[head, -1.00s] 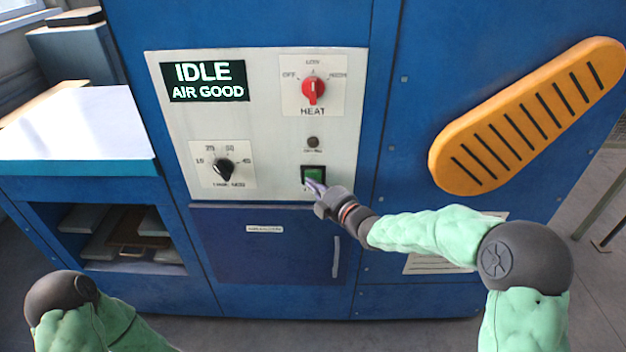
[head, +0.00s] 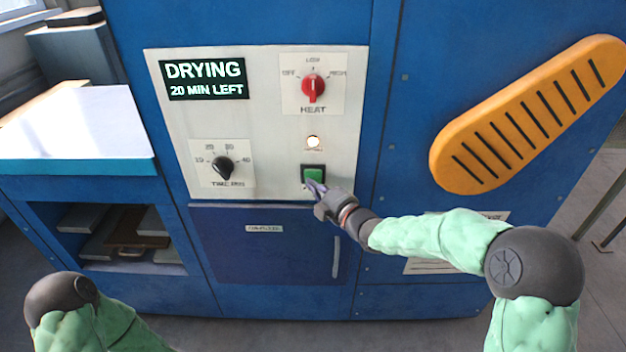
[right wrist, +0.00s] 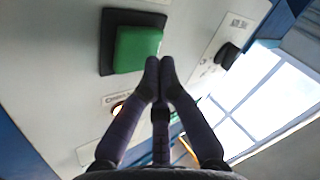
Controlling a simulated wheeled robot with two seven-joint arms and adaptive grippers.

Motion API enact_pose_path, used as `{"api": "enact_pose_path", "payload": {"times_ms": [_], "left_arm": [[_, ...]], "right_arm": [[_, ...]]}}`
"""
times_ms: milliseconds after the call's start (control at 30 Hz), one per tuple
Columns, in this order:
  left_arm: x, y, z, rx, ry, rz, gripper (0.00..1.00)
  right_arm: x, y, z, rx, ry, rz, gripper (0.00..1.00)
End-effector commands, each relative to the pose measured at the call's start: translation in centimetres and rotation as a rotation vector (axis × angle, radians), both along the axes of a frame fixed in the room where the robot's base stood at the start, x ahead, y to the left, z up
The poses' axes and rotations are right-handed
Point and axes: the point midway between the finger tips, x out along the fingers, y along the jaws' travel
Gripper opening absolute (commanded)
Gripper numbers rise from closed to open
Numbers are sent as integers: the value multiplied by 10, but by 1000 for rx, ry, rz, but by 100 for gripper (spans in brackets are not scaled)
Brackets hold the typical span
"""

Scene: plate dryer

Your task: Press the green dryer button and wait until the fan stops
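The green dryer button (head: 313,175) sits in a black frame low on the white control panel (head: 270,130). It also shows large in the right wrist view (right wrist: 138,48). My right gripper (head: 312,186) is shut and empty, its fingertips at the button's lower edge in the head view; whether they touch it I cannot tell. In the right wrist view the fingertips (right wrist: 160,68) are together beside the button. The display (head: 205,79) reads "DRYING 20 MIN LEFT". The lamp (head: 313,142) above the button is lit. My left gripper is out of view.
The red heat knob (head: 313,88) points up toward LOW. The black time knob (head: 223,168) is at lower left of the panel. An orange slotted guard (head: 530,115) is at right. A blue door (head: 265,250) with a handle lies below the panel.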

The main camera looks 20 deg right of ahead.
Motion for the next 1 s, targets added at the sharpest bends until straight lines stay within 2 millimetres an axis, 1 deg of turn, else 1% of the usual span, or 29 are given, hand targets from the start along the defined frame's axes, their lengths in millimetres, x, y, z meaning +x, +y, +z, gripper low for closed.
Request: {"api": "enact_pose_path", "payload": {"times_ms": [100,367,467,1000], "left_arm": [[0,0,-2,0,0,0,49],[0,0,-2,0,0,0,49],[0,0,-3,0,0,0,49],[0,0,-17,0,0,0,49]], "right_arm": [[-4,1,-1,1,0,0,0],[-4,1,0,0,0,0,0],[-7,2,0,0,0,0,0],[-48,14,-1,0,-1,1,0]]}}
